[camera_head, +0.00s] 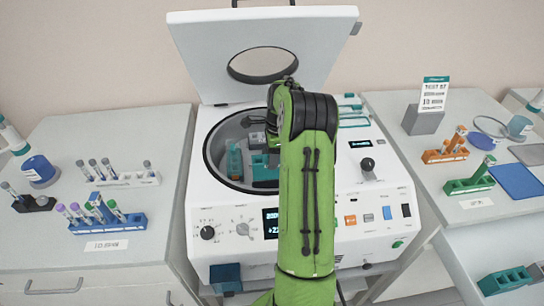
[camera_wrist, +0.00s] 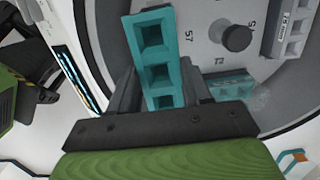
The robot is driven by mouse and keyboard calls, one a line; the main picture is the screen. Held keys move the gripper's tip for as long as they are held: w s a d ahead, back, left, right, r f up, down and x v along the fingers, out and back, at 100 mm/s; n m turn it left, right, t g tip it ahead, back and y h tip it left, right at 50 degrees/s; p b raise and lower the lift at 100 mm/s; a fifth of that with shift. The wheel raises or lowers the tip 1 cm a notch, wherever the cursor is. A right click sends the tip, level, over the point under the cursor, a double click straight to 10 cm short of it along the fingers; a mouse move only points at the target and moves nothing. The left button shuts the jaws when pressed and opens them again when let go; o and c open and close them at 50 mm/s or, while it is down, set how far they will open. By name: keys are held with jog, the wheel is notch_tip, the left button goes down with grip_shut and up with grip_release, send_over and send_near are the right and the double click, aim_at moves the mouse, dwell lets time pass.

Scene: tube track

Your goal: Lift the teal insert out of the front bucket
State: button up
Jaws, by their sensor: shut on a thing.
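The teal insert (camera_wrist: 158,62) is a long block with a row of square holes, seen from above in the wrist view. My gripper (camera_wrist: 160,92) is shut on it, with one dark finger on each side. The fingers cover part of its sides, and I cannot tell how far it stands above its bucket. Another teal part (camera_wrist: 232,86) sits on the rotor to its right. In the head view, teal parts show inside the centrifuge bowl (camera_head: 212,148), one upright at the left (camera_head: 234,160). My arm hides much of the bowl there.
The centrifuge lid (camera_head: 205,50) stands open behind the bowl. The rotor hub (camera_wrist: 236,38) and a grey insert (camera_wrist: 290,28) are close to the held insert. Side benches hold a blue rack (camera_head: 100,214), a white rack (camera_head: 120,180), an orange rack (camera_head: 445,155) and a green rack (camera_head: 468,184).

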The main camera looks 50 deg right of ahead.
notch_tip(320, 180, up, 5)
jog(key=p, duration=0.3)
jog(key=shift+p, duration=0.4)
jog(key=shift+f, duration=0.1)
